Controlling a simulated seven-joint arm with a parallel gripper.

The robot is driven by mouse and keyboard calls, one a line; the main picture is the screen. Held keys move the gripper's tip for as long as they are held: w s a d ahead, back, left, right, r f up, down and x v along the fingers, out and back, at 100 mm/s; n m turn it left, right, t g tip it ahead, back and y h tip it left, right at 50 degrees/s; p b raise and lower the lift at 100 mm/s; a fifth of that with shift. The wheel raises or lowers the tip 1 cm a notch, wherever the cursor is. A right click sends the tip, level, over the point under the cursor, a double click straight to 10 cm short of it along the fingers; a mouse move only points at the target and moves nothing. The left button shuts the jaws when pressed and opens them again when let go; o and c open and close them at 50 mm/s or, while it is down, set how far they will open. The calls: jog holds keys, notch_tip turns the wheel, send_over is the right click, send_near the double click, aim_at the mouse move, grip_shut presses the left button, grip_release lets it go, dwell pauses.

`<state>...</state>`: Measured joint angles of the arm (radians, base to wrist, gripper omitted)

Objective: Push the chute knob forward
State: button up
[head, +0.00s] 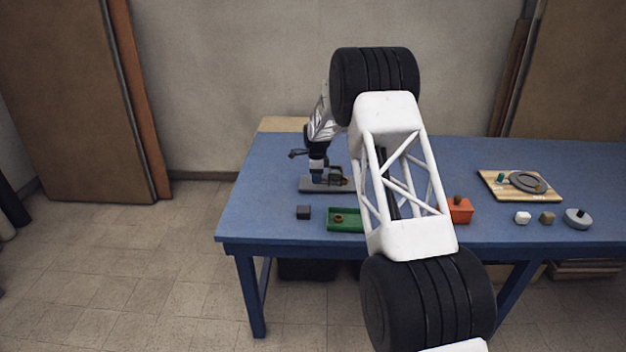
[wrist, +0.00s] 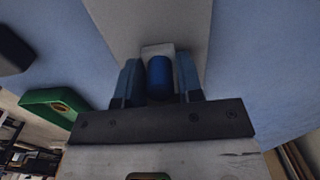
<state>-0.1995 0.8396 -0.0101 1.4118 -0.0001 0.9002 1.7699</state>
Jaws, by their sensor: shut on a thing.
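The chute knob looks to be the blue cylinder (wrist: 159,77) between my fingers in the wrist view. It stands against a pale grey block (wrist: 157,49) on a long grey base plate (wrist: 150,18). My gripper (wrist: 159,82) is shut on the knob, one blue finger on each side. In the head view my gripper (head: 317,164) points down over the left part of the grey base plate (head: 318,187). The knob itself cannot be made out there. A small olive-dark part (head: 340,176) stands at the plate's right end.
A dark block (head: 303,212) and a green tray (head: 341,227) lie nearer the front edge. My white arm hides the table's middle. The table's (head: 262,200) left edge is close.

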aim_at(323, 180)
jog(key=shift+d, duration=1.15)
jog(key=o, duration=1.4)
jog(key=shift+o, duration=0.2)
jog(key=shift+r, duration=0.1)
jog(key=shift+r, duration=3.4)
